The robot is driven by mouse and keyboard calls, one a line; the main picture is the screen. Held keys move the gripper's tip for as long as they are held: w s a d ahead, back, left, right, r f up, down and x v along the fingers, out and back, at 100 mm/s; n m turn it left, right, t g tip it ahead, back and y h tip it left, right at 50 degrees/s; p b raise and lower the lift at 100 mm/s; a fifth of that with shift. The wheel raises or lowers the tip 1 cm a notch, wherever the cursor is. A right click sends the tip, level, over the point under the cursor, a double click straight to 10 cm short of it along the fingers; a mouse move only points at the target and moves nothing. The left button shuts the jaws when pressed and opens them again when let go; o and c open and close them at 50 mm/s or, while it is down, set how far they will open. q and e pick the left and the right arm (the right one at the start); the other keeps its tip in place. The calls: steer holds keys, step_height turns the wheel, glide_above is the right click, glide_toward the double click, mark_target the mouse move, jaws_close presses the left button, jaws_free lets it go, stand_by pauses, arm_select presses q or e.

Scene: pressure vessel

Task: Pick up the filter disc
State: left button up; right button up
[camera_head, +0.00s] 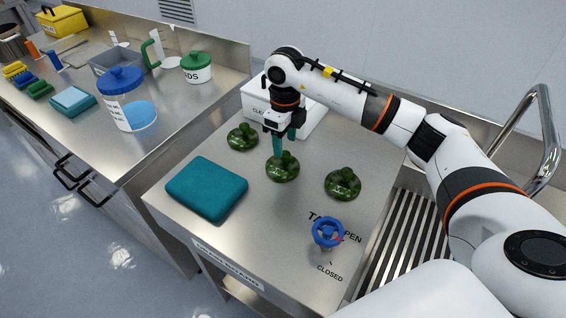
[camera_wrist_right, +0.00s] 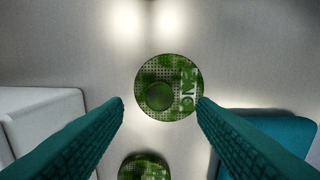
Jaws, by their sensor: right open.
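Three round green filter discs with knobs lie on the steel bench: one at the back left (camera_head: 243,137), one in the middle (camera_head: 283,170) and one at the right (camera_head: 343,185). My right gripper (camera_head: 284,153) is open above the middle disc, its teal fingers pointing down and partly covering it. In the right wrist view a disc (camera_wrist_right: 182,88) with white lettering lies between and beyond the fingertips (camera_wrist_right: 160,102). Whether the fingers touch it is unclear. Another disc (camera_wrist_right: 145,168) is cut off at the bottom edge. My left gripper is not in view.
A teal pad (camera_head: 206,188) lies at the front left, and a white bin (camera_head: 314,122) stands behind. A blue tap handle (camera_head: 327,231) and a slatted drain (camera_head: 385,227) are to the right. A side counter (camera_head: 178,108) holds jars and tools.

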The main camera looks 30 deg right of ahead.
mark_target(285, 154)
step_height(285, 154, down, 4)
steer(key=shift+f+p, duration=0.25)
steer(key=shift+p, duration=0.7)
steer(key=shift+f, duration=0.4)
steer(key=shift+c, duration=0.2)
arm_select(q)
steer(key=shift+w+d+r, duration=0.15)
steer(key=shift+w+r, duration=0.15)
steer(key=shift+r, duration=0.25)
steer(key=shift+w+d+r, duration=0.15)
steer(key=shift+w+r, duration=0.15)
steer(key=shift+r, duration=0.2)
arm_select(e)
jaws_close()
